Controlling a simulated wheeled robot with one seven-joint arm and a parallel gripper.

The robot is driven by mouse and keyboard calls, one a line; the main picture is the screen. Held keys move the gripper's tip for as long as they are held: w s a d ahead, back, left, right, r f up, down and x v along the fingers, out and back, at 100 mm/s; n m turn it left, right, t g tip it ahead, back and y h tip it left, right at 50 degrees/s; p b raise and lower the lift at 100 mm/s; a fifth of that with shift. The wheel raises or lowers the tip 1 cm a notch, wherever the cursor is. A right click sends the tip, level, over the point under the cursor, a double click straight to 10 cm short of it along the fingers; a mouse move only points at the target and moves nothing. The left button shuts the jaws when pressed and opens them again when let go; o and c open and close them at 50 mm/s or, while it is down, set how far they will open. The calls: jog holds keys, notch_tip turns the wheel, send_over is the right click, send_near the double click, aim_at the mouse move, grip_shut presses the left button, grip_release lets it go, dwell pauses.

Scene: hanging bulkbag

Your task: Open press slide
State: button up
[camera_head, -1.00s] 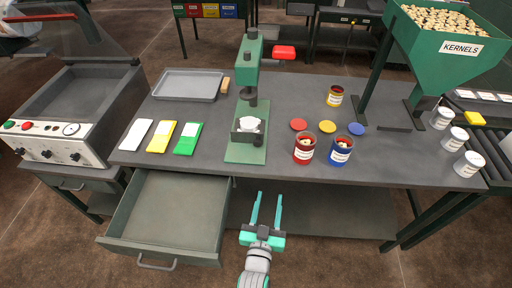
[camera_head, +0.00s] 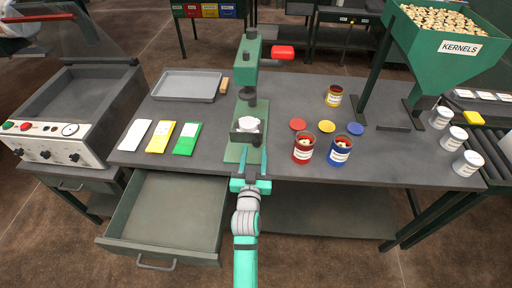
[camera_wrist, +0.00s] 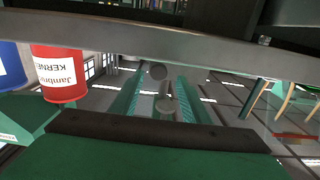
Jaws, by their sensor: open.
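The green press (camera_head: 249,75) stands upright near the middle of the grey table, with a red handle (camera_head: 283,52) at its upper right. Its slide (camera_head: 246,134) is low on the press, above the green base plate, with a whitish piece (camera_head: 249,124) on it. My gripper (camera_head: 254,152) is open and empty at the table's front edge. Its fingers reach over the front of the base plate, just short of the slide; I cannot tell whether they touch anything. In the wrist view the two teal fingers (camera_wrist: 157,95) stand apart with nothing clearly held between them.
A red can (camera_head: 303,150) and a blue can (camera_head: 340,150) stand right of the press; the red one also shows in the wrist view (camera_wrist: 60,75). White, yellow and green packets (camera_head: 187,138) lie to the left. An open drawer (camera_head: 165,218) juts out at front left.

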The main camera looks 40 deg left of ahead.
aim_at(257, 144)
jog(key=shift+x, duration=1.65)
jog(key=shift+w+d, duration=0.1)
jog(key=shift+d, duration=0.05)
